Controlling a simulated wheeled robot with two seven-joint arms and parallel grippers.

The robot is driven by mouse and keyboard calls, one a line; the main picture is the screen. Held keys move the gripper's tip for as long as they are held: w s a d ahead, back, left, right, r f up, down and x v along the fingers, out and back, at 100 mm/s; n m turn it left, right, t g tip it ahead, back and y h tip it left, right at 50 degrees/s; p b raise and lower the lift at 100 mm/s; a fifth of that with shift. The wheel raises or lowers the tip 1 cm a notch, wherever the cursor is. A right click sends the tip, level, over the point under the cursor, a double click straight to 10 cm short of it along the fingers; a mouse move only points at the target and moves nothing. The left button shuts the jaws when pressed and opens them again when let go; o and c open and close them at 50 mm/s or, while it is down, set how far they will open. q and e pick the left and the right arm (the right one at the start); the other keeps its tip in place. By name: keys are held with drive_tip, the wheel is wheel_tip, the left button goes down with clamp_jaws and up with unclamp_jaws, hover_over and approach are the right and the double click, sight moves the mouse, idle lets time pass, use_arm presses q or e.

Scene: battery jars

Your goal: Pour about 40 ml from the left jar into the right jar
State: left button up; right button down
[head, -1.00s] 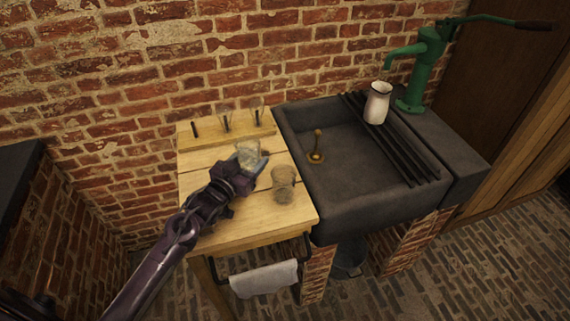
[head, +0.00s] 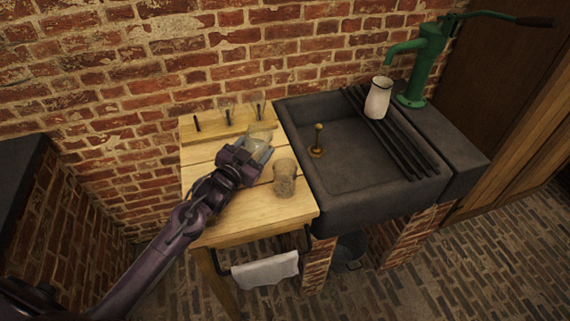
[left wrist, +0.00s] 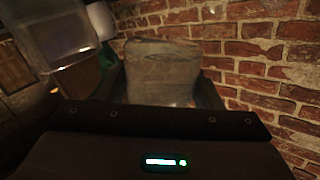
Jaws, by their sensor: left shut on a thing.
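My left gripper (head: 262,150) is shut on the left jar (head: 259,137), a clear glass jar held toward the back right of the wooden table. In the left wrist view the left jar (left wrist: 162,72) sits between the fingers. The right jar (head: 284,178) stands upright on the table, in front and to the right of the gripper, apart from it. The right jar also shows at the upper left of the wrist view (left wrist: 65,35), tilted in the picture. The liquid level in either jar is hard to tell. My right gripper is not in view.
A wooden rack (head: 205,130) with dark rods and glassware stands at the table's back. A dark stone sink (head: 350,175) with a brass plug, a white jug (head: 378,98) and a green pump (head: 425,65) lies to the right. The table front (head: 235,222) is clear.

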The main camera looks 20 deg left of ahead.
sight(257, 149)
use_arm(q)
drive_tip(key=d+r+m, duration=0.2)
drive_tip(key=m, duration=0.1)
drive_tip(key=shift+d+r+y+b, duration=0.1)
drive_tip(key=shift+r+y+b, duration=0.05)
drive_tip(key=shift+y+b, duration=0.2)
drive_tip(key=shift+f+m+g+b, duration=0.3)
drive_tip(key=shift+m+b, duration=0.15)
drive_tip(key=shift+m, duration=0.05)
drive_tip(key=shift+f+m+y+b, duration=0.25)
drive_tip(key=shift+f+m+b, duration=0.05)
drive_tip(key=shift+m+b, duration=0.8)
drive_tip(key=shift+r+m, duration=0.25)
drive_tip(key=shift+m, duration=0.05)
drive_tip(key=shift+r, duration=0.1)
drive_tip(key=shift+r+m+y, duration=0.25)
drive_tip(key=shift+m+y, duration=0.05)
drive_tip(key=shift+m, duration=0.2)
drive_tip(key=shift+f+m+b, duration=0.15)
drive_tip(key=shift+m+b, duration=0.15)
drive_tip(key=shift+b, duration=0.25)
drive_tip(key=shift+a, duration=0.2)
